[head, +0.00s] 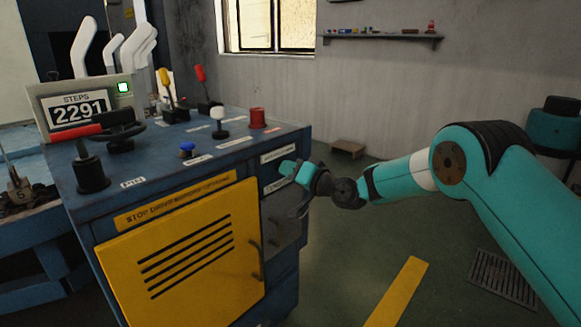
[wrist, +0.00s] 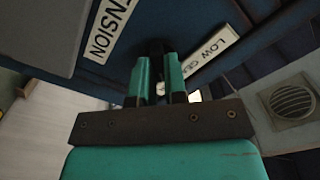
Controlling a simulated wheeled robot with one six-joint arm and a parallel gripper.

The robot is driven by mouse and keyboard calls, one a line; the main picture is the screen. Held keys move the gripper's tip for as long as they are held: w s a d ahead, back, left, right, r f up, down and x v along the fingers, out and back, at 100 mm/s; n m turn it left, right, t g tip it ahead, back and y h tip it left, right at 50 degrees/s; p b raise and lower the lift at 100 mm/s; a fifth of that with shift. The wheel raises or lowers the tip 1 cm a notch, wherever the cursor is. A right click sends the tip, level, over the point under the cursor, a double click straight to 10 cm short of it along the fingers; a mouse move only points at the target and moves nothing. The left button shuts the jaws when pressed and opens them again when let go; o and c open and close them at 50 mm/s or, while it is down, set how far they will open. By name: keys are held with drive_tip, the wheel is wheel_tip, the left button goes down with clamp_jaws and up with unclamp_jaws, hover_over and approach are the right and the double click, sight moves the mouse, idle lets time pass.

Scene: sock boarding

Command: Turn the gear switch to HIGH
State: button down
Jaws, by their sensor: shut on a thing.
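My gripper (head: 287,168) is at the right-hand side of the blue machine cabinet (head: 195,175), just below its top edge. In the wrist view, my gripper's two teal fingers (wrist: 158,62) are shut on a small dark part, which I take to be the gear switch (wrist: 155,46). The fingers hide most of it, so its exact angle cannot be told. A white label (wrist: 212,56) starting "LOW GE" lies to its right. Another label (wrist: 103,28) ending "ENSION" lies to its left. In the head view the switch is hidden behind the fingers.
The cabinet top carries a red-handled handwheel (head: 119,131), levers, a blue button (head: 187,149), a white knob (head: 218,118) and a red knob (head: 257,118). A counter (head: 78,107) reads 2291 beside a green light. A yellow door (head: 185,260) is closed.

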drive_tip(key=shift+s+a+f+m, duration=0.1)
drive_tip(key=shift+s+f+m, duration=0.05)
drive_tip(key=shift+f+m, duration=0.15)
drive_tip(key=c, duration=1.2)
unclamp_jaws()
drive_tip(key=shift+o, duration=0.2)
drive_tip(key=shift+r, duration=0.15)
drive_tip(key=p+v, duration=0.1)
drive_tip(key=v, duration=1.6)
drive_tip(key=shift+d, duration=0.25)
drive_tip(key=shift+s, duration=0.15)
